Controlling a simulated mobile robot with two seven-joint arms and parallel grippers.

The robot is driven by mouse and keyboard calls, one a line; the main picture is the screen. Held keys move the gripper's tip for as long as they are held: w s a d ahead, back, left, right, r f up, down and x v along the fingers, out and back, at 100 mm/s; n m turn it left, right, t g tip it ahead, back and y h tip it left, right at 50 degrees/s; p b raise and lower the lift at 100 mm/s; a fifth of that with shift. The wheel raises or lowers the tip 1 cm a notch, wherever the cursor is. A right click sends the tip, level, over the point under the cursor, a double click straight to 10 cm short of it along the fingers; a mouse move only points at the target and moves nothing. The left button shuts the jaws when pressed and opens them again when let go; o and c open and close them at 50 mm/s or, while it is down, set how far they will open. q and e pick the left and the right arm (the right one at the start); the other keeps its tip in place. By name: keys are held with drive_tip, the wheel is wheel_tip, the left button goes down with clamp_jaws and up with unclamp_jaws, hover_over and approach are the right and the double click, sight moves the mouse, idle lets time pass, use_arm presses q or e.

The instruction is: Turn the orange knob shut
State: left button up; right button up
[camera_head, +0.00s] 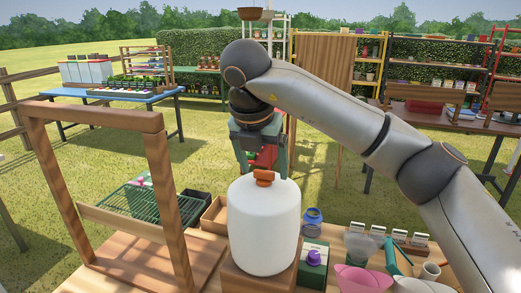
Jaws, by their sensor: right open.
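The orange knob (264,177) sits on top of a white rounded tank (264,228), which stands upright on a wooden block. My right gripper (261,168) points down from above, with its two fingers apart, one to each side behind or around the knob. I cannot tell from this angle whether the fingers touch the knob. My left gripper is not in view.
A wooden frame (162,190) stands at the left. A green wire tray (130,207) lies behind it. A blue-lidded jar (312,221), a green box with a purple cap (314,258) and a pink scoop (362,279) crowd the table right of the tank.

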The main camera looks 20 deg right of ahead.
drive_tip(key=v, duration=1.2)
drive_tip(key=shift+p, duration=0.45)
drive_tip(key=shift+s, duration=0.15)
